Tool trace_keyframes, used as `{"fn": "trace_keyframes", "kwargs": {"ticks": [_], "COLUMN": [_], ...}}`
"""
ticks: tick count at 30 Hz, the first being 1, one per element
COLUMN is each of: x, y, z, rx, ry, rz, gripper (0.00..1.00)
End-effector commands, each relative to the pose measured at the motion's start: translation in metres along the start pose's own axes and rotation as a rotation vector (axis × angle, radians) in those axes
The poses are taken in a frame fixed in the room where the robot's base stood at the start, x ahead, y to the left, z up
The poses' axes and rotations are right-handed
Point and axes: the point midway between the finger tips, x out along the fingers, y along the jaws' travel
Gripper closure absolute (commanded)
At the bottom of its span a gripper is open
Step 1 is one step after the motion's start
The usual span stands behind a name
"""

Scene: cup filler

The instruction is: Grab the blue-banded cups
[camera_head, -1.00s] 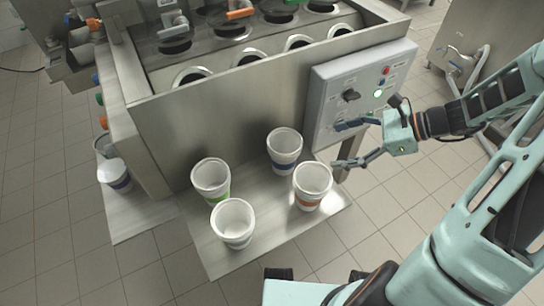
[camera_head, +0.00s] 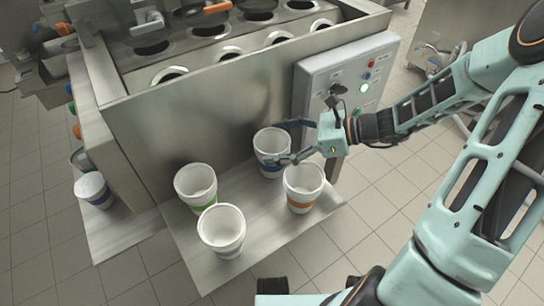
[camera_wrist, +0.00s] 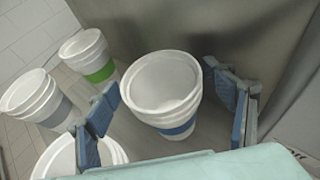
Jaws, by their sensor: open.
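A white cup with a blue band (camera_head: 270,148) stands upright at the back of the front shelf, near the machine's steel wall. My gripper (camera_head: 284,142) is open, with its fingers reaching to either side of this cup from the right. In the wrist view, the same blue-banded cup (camera_wrist: 165,90) sits between the blue finger pads (camera_wrist: 170,112), apart from both.
On the front shelf (camera_head: 262,232) stand a green-banded cup (camera_head: 196,186), a greyish-banded cup (camera_head: 222,230) and an orange-banded cup (camera_head: 303,187), the last close to my lower finger. A control panel (camera_head: 345,85) is just behind my gripper.

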Motion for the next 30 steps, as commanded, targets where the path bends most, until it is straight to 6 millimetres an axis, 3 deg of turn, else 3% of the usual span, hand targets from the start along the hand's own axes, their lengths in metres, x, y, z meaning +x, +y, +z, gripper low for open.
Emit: {"fn": "trace_keyframes", "kwargs": {"ticks": [3, 11, 19, 30], "x": [0.0114, 0.0129, 0.0127, 0.0105], "y": [-0.0002, -0.0003, -0.0004, -0.0007], "z": [-0.0010, 0.0005, 0.0004, 0.0054], "rx": [0.000, 0.000, 0.000, -0.002], "ry": [0.000, 0.000, 0.001, 0.001], "rz": [0.000, -0.001, -0.001, -0.001], "gripper": [0.24, 0.24, 0.52, 0.53]}}
